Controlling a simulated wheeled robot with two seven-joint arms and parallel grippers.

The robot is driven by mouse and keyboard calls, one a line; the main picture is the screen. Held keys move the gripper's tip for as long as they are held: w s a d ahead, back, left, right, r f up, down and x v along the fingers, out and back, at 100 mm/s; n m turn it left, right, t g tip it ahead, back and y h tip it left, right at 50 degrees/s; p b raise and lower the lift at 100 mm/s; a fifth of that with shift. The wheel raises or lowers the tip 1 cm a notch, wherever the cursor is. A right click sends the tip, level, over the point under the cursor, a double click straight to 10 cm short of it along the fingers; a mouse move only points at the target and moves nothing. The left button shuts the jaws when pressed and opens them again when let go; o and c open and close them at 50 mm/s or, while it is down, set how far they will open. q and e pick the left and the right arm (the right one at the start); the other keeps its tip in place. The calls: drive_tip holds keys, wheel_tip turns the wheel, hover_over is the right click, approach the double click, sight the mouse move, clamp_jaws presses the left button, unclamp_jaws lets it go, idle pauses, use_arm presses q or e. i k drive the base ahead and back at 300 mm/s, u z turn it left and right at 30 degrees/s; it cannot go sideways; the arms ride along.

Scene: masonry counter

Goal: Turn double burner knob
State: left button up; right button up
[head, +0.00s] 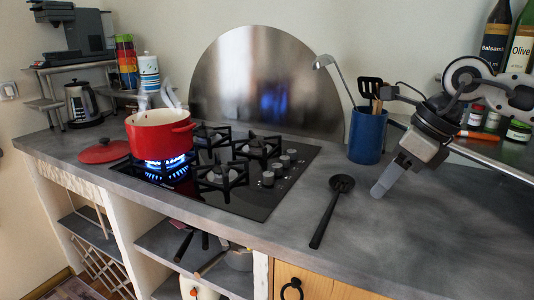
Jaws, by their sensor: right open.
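The black glass hob (240,205) is set into the grey counter. Several grey knobs (268,178) stand in a row along its right side. I cannot tell which one is the double burner knob. A blue flame (166,162) burns under a red pot (158,133) on the hob's left burner. The other burners show no flame. My right gripper (382,186) is open and empty, over the counter to the right of the hob, apart from the knobs and pointing down and left. My left gripper is out of view.
A red lid (104,151) lies left of the pot. A rounded metal splash plate (265,85) rises behind the hob. The front right counter is clear.

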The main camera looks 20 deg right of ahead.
sight(276, 168)
drive_tip(key=i, duration=1.1)
